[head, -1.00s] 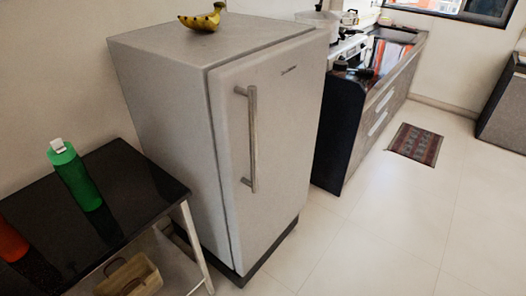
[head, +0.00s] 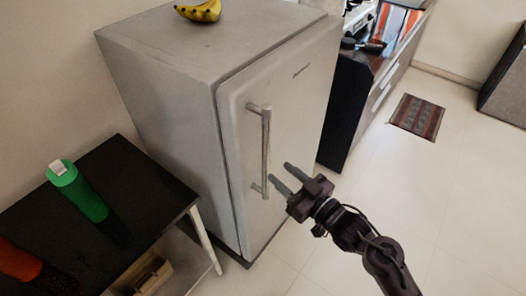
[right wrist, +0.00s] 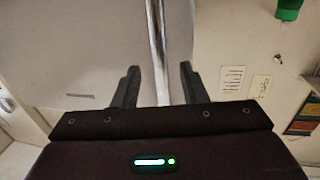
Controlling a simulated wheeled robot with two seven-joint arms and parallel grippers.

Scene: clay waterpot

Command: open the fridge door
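The grey fridge (head: 165,95) stands against the wall with its door (head: 290,110) shut. A long upright metal handle (head: 266,150) is on the left part of the door. My right gripper (head: 281,175) is open and empty, close to the lower end of the handle and pointing at the door. In the right wrist view, the handle (right wrist: 157,45) runs down between the two open fingers (right wrist: 159,80); I see no finger touching it. My left gripper is not in view.
Bananas (head: 199,11) lie on top of the fridge. A black-topped table (head: 130,170) with a green bottle (head: 78,190) and an orange object (head: 18,262) stands at the left. A dark counter (head: 345,105) is behind right. The floor at right is clear, with a small rug (head: 417,117).

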